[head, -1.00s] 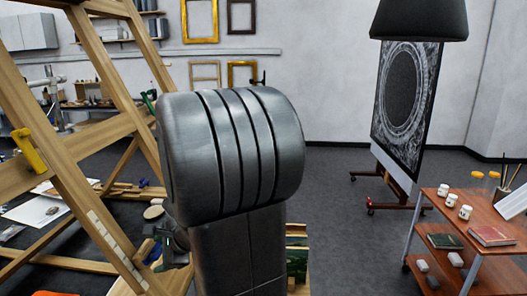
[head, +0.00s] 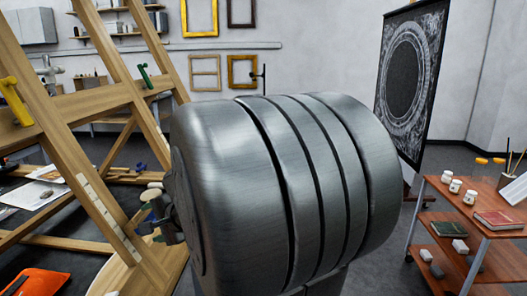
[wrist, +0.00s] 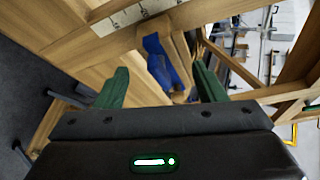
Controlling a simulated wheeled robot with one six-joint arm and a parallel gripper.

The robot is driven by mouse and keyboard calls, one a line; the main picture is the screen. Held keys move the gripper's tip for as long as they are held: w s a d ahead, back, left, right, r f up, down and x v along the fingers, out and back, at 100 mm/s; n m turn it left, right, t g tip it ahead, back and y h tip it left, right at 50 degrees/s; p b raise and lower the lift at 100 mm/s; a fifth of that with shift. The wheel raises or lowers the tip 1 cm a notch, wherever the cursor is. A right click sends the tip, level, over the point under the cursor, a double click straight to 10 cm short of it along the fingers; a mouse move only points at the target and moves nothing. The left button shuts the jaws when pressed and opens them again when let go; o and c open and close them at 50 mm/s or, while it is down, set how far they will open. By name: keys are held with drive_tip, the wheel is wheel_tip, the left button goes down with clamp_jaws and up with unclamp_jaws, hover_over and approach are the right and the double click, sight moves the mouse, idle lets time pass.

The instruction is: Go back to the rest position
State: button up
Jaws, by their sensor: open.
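My gripper (wrist: 160,72) shows in the wrist view with its two green fingers apart and nothing held between them. Beyond the fingers is a blue object (wrist: 158,62) against a wooden beam; I cannot tell whether a finger touches it. In the head view my large grey arm link fills the middle and hides most of what lies behind it, and I cannot make out my gripper's fingers there.
A wooden easel-like frame (head: 80,103) with a yellow clamp (head: 14,101) and a green clamp (head: 144,76) stands close at left. A reddish cart (head: 470,215) with jars and books stands at right. A dark panel with a ring design (head: 412,85) stands behind.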

drive_tip(key=shift+d+f+n+t+y+b, duration=0.15)
drive_tip(key=shift+n+y+b, duration=0.4)
drive_tip(key=shift+n+b, duration=1.45)
drive_tip(key=shift+a+f+n+t+y+b, duration=0.2)
drive_tip(key=shift+n+y+b, duration=0.45)
drive_tip(key=shift+b, duration=2.5)
drive_tip(key=shift+r, duration=0.25)
drive_tip(key=shift+s+d+f, duration=0.1)
drive_tip(key=shift+d, duration=0.1)
